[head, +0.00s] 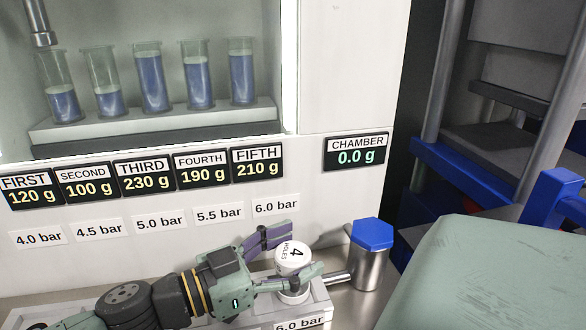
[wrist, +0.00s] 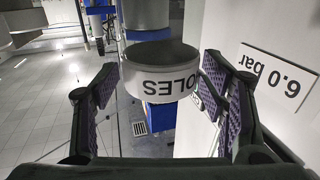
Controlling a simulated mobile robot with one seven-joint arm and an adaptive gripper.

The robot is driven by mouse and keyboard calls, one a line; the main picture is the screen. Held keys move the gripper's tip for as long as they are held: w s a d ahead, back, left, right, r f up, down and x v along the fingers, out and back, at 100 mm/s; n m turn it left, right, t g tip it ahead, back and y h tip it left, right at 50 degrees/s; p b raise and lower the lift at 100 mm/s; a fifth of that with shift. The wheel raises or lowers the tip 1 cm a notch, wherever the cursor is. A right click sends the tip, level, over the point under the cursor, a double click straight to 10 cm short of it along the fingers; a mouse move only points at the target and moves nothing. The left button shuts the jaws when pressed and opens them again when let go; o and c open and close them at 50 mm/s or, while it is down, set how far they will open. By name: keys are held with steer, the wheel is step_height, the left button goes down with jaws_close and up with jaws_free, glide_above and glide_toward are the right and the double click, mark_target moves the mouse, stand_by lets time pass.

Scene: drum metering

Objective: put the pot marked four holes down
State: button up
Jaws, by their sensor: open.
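The pot marked four holes (head: 292,259) is a small white cylinder with "4 HOLES" on it. In the head view it is at the ledge by the 6.0 bar label, below the wall panel. My gripper (head: 303,250) is open, with one finger on either side of the pot. In the wrist view the pot (wrist: 160,84) is between the spread purple-padded fingers (wrist: 160,90), with its lettering upside down. Gaps show on both sides there. The pot's lower part is partly hidden by a finger in the head view, so its exact support is unclear.
A metal canister with a blue hexagonal lid (head: 371,236) stands just right of my gripper. The white wall panel (head: 320,215) is close behind. Several tubes stand on a shelf (head: 150,128) in the cabinet. The chamber display (head: 356,152) reads 0.0 g.

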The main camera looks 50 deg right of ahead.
steer(key=shift+s+f, duration=0.2)
steer(key=shift+f, duration=0.1)
